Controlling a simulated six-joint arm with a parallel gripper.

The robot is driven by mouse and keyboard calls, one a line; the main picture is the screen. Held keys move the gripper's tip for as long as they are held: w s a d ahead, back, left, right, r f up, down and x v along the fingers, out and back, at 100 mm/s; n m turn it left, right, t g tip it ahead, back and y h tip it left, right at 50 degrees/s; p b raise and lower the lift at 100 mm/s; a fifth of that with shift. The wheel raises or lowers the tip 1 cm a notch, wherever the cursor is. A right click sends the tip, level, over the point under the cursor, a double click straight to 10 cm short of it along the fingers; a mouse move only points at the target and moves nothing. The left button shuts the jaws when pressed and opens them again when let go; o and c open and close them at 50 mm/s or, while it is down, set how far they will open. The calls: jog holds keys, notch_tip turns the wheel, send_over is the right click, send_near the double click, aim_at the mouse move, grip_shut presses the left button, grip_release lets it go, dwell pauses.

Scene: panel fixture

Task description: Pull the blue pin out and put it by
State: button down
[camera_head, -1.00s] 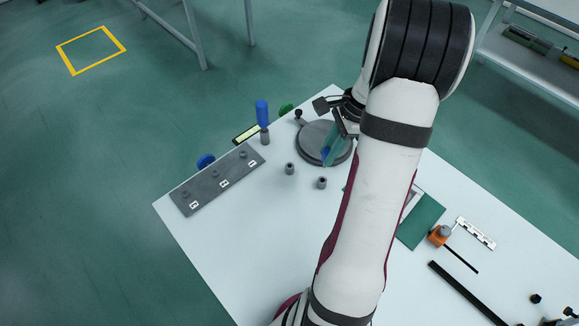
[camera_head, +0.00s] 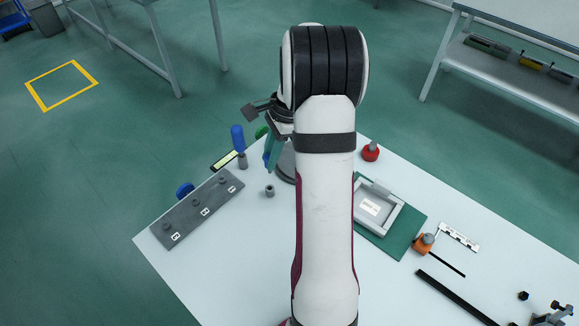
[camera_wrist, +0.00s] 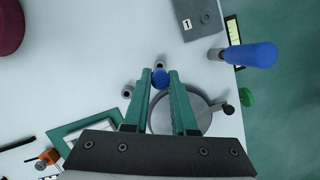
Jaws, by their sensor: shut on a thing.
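My gripper (camera_wrist: 160,82) is shut on a small blue pin (camera_wrist: 160,77), whose round blue end shows between the teal fingertips in the wrist view. In the head view, the gripper (camera_head: 270,157) is by the left edge of a round grey plate (camera_head: 286,165), partly behind my arm. The pin's lower part is hidden, so I cannot tell its height above the table. One grey socket (camera_wrist: 128,91) stands left of the fingertips in the wrist view. Another socket (camera_wrist: 158,62) shows just beyond the pin.
A tall blue handle (camera_head: 238,138) stands upright near a grey numbered panel (camera_head: 180,221). A red knob (camera_head: 370,152) and a grey tray (camera_head: 396,220) on a green mat (camera_head: 412,236) are right of my arm. The table's near-left part is clear.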

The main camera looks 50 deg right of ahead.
jog(key=shift+w+a, duration=0.15)
jog(key=shift+w, duration=0.05)
jog(key=shift+f, duration=2.85)
jog(key=shift+f+n, duration=0.3)
jog(key=shift+f, duration=1.55)
jog(key=c, duration=0.6)
grip_release()
jog(key=shift+c, duration=0.2)
